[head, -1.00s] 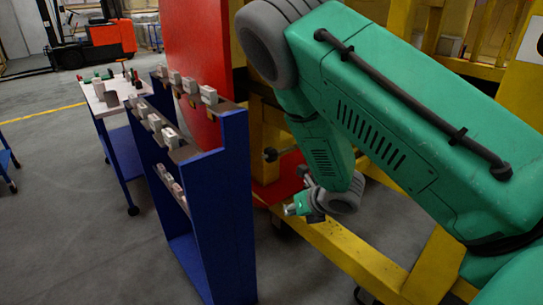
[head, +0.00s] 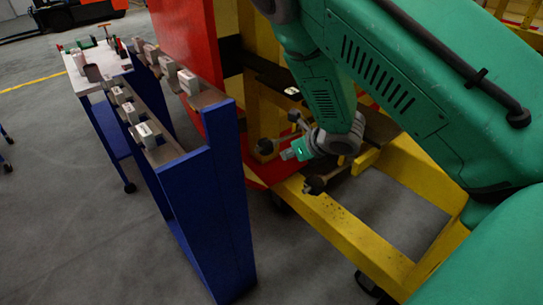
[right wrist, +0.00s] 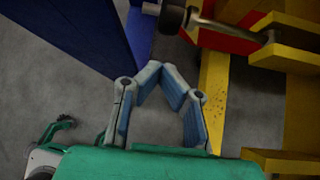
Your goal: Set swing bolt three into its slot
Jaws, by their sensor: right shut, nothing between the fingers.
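My right gripper (head: 288,154) is shut and empty in front of the yellow frame. Its blue-grey fingers close toward each other in the right wrist view (right wrist: 163,74). Swing bolts with dark round knobs show around it in the head view: one to its left (head: 265,146), one above (head: 294,116) and one below right (head: 315,185). In the right wrist view a swing bolt with a black knob (right wrist: 173,18) and metal rod lies beyond the fingertips, apart from them, its rod reaching a yellow bracket (right wrist: 275,55). I cannot tell which bolt is number three. The slots are not clear. My left gripper is not in view.
A blue rack (head: 222,200) with several grey-white blocks stands left of the gripper. A red panel (head: 185,45) rises behind it. The yellow frame (head: 350,225) extends low to the right. A white-topped cart (head: 95,65) stands farther back; grey floor is open at left.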

